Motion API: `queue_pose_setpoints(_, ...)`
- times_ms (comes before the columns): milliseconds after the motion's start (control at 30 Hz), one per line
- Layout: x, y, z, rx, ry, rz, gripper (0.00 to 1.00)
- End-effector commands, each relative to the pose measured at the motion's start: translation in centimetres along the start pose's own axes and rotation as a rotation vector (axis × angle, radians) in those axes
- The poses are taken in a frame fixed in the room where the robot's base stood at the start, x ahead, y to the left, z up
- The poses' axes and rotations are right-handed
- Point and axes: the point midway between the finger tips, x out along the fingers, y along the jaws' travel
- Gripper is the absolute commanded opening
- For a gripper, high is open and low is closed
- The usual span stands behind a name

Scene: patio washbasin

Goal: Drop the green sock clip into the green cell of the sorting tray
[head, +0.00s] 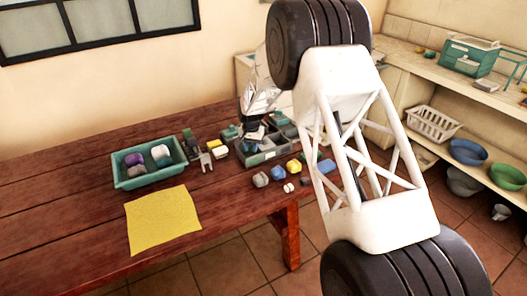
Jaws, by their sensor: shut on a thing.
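The sorting tray (268,158) is a grey, divided box near the back right part of the wooden table. My gripper (253,138) points down over its left part. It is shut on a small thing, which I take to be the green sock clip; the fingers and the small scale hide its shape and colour. A green patch (280,118) shows at the tray's back right, but I cannot tell whether it is the green cell. My gripper and arm hide part of the tray's inside, and I cannot tell the held thing's height above it.
A teal basin (150,181) with several rolled items and a yellow cloth (162,219) lie to the left. Shelves with bowls stand right.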

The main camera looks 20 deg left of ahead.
Motion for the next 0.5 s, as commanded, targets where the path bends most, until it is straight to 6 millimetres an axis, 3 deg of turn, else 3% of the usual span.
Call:
queue_pose_setpoints(33, -0.01, 0.0, 0.0, 0.0, 0.0, 0.0, 0.31)
queue_pose_setpoints(200, -0.01, 0.0, 0.0, 0.0, 0.0, 0.0, 0.56)
queue_pose_setpoints(500, -0.08, 0.0, -0.01, 0.0, 0.0, 0.0, 0.56)
